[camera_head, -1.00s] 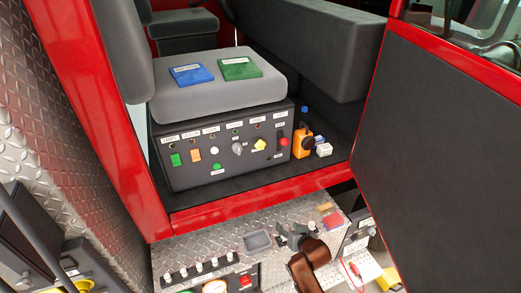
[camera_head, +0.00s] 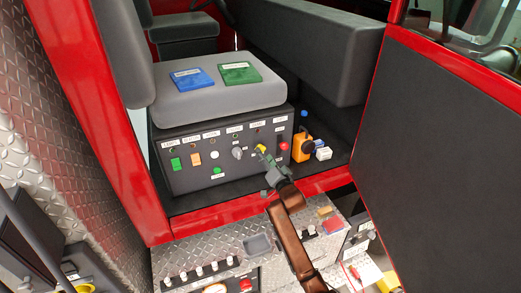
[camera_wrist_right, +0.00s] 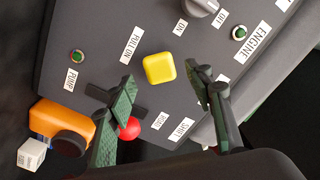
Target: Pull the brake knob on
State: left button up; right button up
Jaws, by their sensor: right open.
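In the head view only part of the knob (camera_head: 261,148) shows above the gripper. My right gripper (camera_head: 266,158) is at the panel front, reaching up from below. In the right wrist view its two fingers (camera_wrist_right: 162,84) are open, one on each side of the yellow knob in the picture. Contact with the knob cannot be made out. My left gripper is not in view.
A red-tipped lever (camera_wrist_right: 130,128) is close to one finger. An orange box with a black knob (camera_head: 302,147) stands right of the panel. A grey selector (camera_head: 237,153) is to the left. The seat cushion (camera_head: 215,103) overhangs the panel, and the open door (camera_head: 440,160) bounds the right.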

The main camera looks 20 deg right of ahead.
jog(key=shift+w+d+p, duration=0.15)
jog(key=shift+w+p, duration=0.4)
jog(key=shift+w, duration=1.95)
jog(key=shift+c, duration=0.3)
grip_shut()
